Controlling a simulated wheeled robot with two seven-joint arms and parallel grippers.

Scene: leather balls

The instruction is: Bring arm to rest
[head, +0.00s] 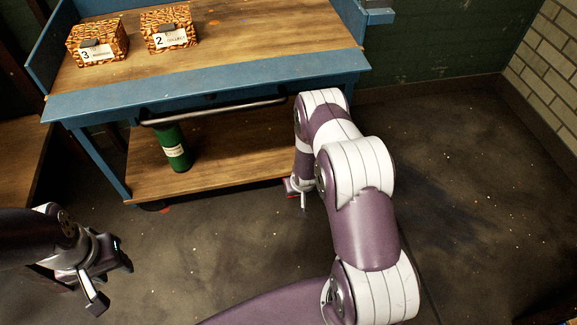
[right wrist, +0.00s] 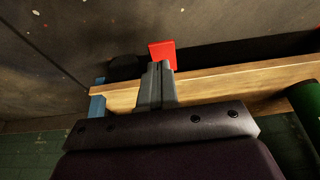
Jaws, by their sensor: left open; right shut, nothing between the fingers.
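My left gripper (head: 112,281) is at the lower left in the head view, open and empty above the floor. My purple and white right arm (head: 365,225) reaches up the middle of the head view and bends down beside the workbench. My right gripper (head: 303,204) hangs near the lower shelf's right end, partly hidden by the arm. In the right wrist view its fingers (right wrist: 155,85) are together with nothing between them. They appear in front of the wooden shelf edge (right wrist: 225,82); I cannot tell whether they touch it.
The blue workbench (head: 200,88) carries two patterned boxes (head: 97,43) (head: 169,29) labelled 3 and 2. A green cylinder (head: 174,148) stands on its lower shelf (head: 235,150). A red piece (right wrist: 162,54) shows beyond my right fingers. Floor (head: 470,190) at the right is clear.

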